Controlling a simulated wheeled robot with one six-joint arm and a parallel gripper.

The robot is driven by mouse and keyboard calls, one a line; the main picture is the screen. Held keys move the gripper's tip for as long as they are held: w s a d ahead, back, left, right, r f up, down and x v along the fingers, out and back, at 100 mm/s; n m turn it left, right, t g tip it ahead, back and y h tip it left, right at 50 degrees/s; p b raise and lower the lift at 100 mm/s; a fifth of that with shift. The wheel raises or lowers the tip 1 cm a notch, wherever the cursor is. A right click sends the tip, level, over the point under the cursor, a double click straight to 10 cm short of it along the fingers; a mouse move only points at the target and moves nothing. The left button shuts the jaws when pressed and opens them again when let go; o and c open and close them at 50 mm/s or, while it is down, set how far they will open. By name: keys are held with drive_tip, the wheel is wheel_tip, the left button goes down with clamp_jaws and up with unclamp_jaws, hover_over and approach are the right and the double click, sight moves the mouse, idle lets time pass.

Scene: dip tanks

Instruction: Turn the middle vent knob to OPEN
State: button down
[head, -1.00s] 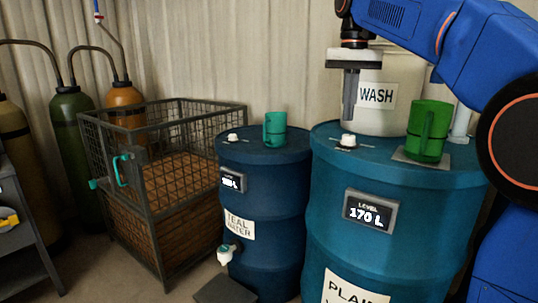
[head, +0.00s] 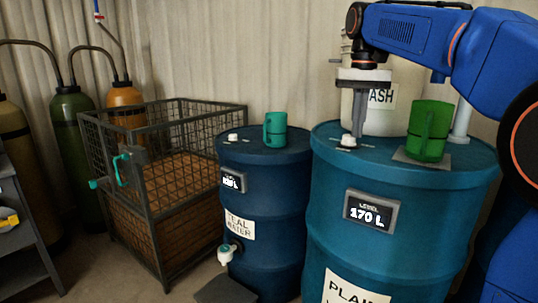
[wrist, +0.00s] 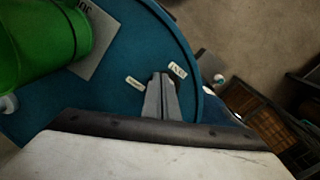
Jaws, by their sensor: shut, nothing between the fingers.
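A white vent knob (head: 348,141) stands on the lid of the large blue PLAIN drum (head: 410,215). Another white vent knob (head: 233,137) is on the smaller TEAL WATER drum (head: 262,205) to its left. My gripper (head: 358,134) points down with its fingers shut and empty, close to the PLAIN drum's knob; I cannot tell if they touch it. In the wrist view, my gripper (wrist: 163,78) reaches between two small white labels, the left label (wrist: 135,83) and the right label (wrist: 177,70). The knob is hidden there, and the label words are unreadable.
A green mug (head: 428,130) stands on a grey pad on the PLAIN drum's lid, right of my gripper. A white WASH container (head: 380,118) is behind it. A teal mug (head: 275,130) stands on the smaller drum. A wire cage (head: 165,190) is at left.

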drive_tip(key=shift+f, duration=0.7)
drive_tip(key=shift+a, duration=0.6)
idle(0.5)
drive_tip(key=shift+s, duration=0.35)
wheel_tip(320, 180, up, 6)
idle(0.6)
drive_tip(key=shift+s, duration=0.1)
